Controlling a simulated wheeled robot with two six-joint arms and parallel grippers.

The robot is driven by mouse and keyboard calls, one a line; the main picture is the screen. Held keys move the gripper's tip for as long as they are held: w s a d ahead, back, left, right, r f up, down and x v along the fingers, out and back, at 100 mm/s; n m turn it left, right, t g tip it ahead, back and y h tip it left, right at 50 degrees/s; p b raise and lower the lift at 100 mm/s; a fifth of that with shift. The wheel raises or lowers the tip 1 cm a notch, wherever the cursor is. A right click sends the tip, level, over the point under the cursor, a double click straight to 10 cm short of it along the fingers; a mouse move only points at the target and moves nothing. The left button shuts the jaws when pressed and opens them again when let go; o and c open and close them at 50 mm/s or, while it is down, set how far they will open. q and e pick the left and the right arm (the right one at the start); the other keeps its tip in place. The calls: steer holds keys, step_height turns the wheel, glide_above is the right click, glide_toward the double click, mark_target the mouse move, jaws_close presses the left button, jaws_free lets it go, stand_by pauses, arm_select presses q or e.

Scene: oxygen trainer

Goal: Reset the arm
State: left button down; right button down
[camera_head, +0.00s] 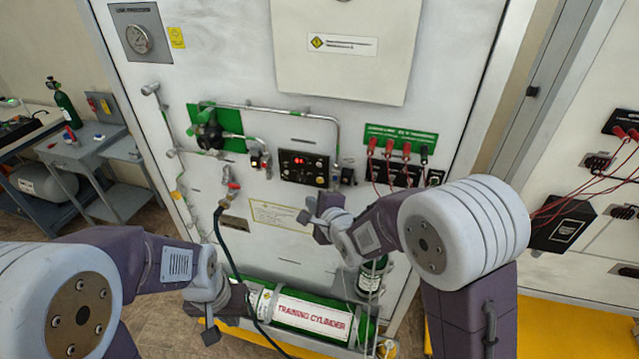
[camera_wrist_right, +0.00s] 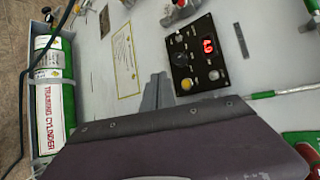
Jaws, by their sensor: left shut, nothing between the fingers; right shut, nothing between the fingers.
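My left arm comes in from the lower left in the head view. Its gripper (camera_head: 210,335) hangs low in front of the panel, left of the green training cylinder (camera_head: 310,313), shut and empty. My right arm reaches in from the right. Its gripper (camera_head: 304,216) is shut and empty in front of the white panel, below the black control box (camera_head: 304,168) with a red display. In the right wrist view the grey fingers (camera_wrist_right: 157,92) are together, left of the control box (camera_wrist_right: 197,55); the cylinder (camera_wrist_right: 53,100) lies further left.
Red cables (camera_head: 390,150) plug in at the right. A blue-grey workbench (camera_head: 85,155) stands at the far left.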

stand_by(0.3)
steer(key=s+d+f+n+g+h+b, duration=0.1)
steer(key=s+d+f+n+g, duration=0.2)
steer(key=s+d+f+n, duration=0.2)
steer(key=s+d+f+n+g+h+b, duration=0.2)
steer(key=s+d+f+n+g, duration=0.2)
steer(key=s, duration=0.7)
steer(key=s+d+f+n+g+h+b, duration=0.1)
steer(key=s+d+f+n+g+b, duration=0.1)
steer(key=s+d+f+n, duration=0.4)
steer(key=s+d+n+g, duration=0.1)
steer(key=s+d+n, duration=0.1)
steer(key=shift+s+d+f+g+h, duration=0.15)
steer(key=shift+d+g+h, duration=0.15)
steer(key=shift+g, duration=0.1)
